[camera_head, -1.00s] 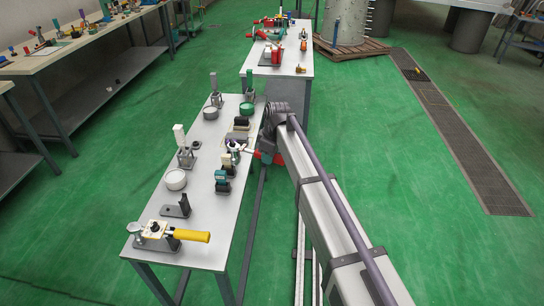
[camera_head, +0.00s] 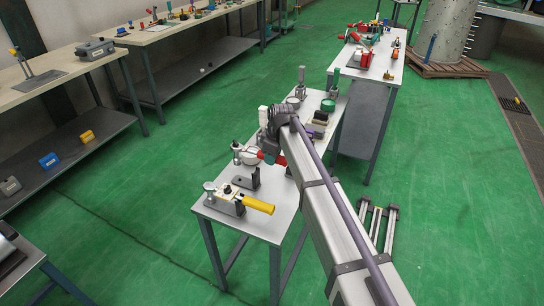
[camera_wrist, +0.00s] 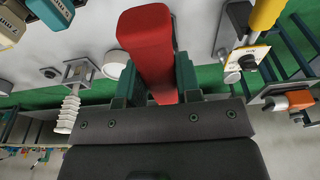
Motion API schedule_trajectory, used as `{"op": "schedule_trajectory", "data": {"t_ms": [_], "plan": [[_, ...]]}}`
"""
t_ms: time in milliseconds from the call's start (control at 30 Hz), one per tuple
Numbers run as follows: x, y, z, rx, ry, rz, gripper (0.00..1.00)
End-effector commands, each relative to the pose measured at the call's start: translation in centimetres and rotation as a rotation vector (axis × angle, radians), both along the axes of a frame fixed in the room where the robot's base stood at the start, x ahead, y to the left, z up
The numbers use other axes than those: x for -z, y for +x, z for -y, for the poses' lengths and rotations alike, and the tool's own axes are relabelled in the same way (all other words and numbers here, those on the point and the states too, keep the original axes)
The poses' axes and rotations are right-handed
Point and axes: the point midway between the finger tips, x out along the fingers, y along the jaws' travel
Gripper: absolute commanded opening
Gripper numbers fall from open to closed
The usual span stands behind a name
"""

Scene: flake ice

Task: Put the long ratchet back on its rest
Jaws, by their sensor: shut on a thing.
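My gripper (camera_wrist: 158,92) is shut on a red handle (camera_wrist: 147,45), which I take to be the long ratchet's. It lies between the green fingers in the wrist view and points away from the wrist. In the head view the red handle (camera_head: 270,157) shows at the arm's end, above the near bench. A grey metal end (camera_head: 238,152) at its left looks like the ratchet head. The wrist view hides the head behind the handle. A dark bracket with an upright plate (camera_head: 246,180) stands in front, apart from the handle; I cannot tell if it is the rest.
A yellow-handled tool (camera_head: 258,206) sits on a grey fixture at the bench's near end. A white ribbed post (camera_wrist: 69,108) and a round tin (camera_wrist: 117,66) stand close by. Several items crowd the bench's far half. Green floor is free left of the bench.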

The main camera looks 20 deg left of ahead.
Motion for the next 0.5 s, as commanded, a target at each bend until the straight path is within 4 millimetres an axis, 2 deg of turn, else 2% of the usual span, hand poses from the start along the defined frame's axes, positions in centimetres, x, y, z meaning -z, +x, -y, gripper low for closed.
{"op": "schedule_trajectory", "data": {"t_ms": [500], "plan": [[3.9,0.0,0.0,0.000,0.000,0.000,0.00]]}}
